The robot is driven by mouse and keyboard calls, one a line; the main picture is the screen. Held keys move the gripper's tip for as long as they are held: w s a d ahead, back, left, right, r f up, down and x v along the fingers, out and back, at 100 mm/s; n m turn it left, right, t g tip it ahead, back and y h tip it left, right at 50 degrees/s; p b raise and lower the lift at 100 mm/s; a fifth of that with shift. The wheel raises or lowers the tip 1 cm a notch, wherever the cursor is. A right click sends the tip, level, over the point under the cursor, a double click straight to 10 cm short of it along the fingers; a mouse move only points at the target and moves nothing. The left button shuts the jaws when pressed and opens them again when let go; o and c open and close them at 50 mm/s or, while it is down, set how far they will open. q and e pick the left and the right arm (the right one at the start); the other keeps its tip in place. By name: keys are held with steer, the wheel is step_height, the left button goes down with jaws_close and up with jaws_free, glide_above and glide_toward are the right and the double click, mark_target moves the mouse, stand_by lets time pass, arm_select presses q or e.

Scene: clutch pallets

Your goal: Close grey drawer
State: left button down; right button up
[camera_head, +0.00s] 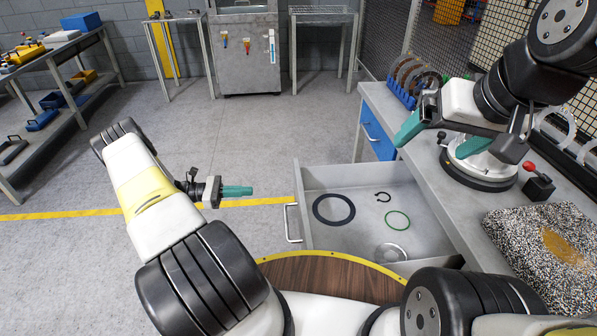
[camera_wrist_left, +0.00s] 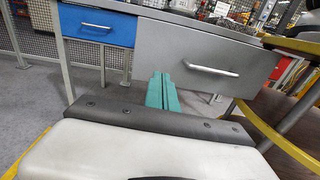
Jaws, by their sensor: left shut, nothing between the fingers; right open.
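The grey drawer (camera_head: 330,179) is pulled far out from the workbench in the head view. It holds a black ring, a small black clip, a green ring and a clear round piece. Its bar handle (camera_head: 291,223) is on the left front face. In the left wrist view the drawer front (camera_wrist_left: 240,55) and handle (camera_wrist_left: 211,69) face the camera. My left gripper (camera_head: 250,190), with teal fingers, is shut and empty, left of the drawer front and apart from the handle. My right gripper (camera_head: 408,128) is open and empty above the bench.
A closed blue drawer (camera_head: 376,134) sits beyond the grey one; it also shows in the left wrist view (camera_wrist_left: 97,26). The workbench (camera_head: 440,185) carries a round fixture (camera_head: 478,165), a speckled mat (camera_head: 545,250) and a disc rack (camera_head: 405,85). The floor left of the drawer is clear.

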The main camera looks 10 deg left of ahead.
arm_select(q)
steer(key=x, duration=1.4)
steer(key=shift+w+f+n+t, duration=0.15)
steer(key=shift+f+n+t, duration=0.15)
steer(key=shift+t, duration=0.1)
